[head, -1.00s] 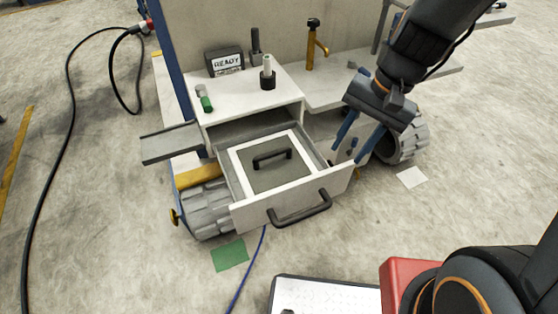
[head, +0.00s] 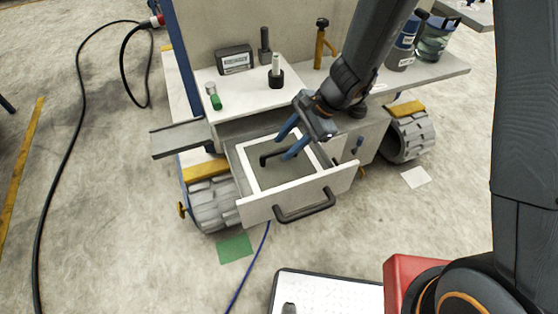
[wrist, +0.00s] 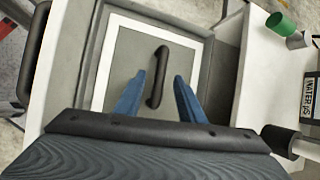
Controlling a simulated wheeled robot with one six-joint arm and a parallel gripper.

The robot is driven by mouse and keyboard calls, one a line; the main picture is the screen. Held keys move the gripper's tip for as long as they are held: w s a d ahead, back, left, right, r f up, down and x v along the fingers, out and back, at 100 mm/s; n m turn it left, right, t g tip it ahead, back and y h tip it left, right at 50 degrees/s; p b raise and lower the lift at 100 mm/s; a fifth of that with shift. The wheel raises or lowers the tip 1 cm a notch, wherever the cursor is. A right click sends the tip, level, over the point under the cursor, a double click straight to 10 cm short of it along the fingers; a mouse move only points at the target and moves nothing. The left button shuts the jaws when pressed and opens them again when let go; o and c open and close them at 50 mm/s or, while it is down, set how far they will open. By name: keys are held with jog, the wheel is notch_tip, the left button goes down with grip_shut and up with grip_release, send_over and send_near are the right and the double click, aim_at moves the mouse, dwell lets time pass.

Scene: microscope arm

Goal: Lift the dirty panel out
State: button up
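The panel is a grey plate in a white frame (head: 256,177), lying in the open drawer (head: 241,213). It carries a black handle, which shows between and just beyond my fingers in the wrist view (wrist: 158,77). My gripper (head: 285,144) is open, its two blue fingers pointing down at the panel. In the wrist view the fingertips (wrist: 157,84) stand on either side of the handle's near part, apart from it. I cannot tell how high they are above the panel. In the head view my fingers hide part of the handle.
The drawer's dark pull (head: 306,207) sticks out at its front. A white top with a small display (head: 235,59), a black post (head: 276,72) and a green-capped vial (head: 214,97) stands behind the drawer. A white perforated board (head: 325,291) lies in front.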

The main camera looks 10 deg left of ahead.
jog(key=shift+x, duration=1.1)
grip_shut()
dwell(0.6)
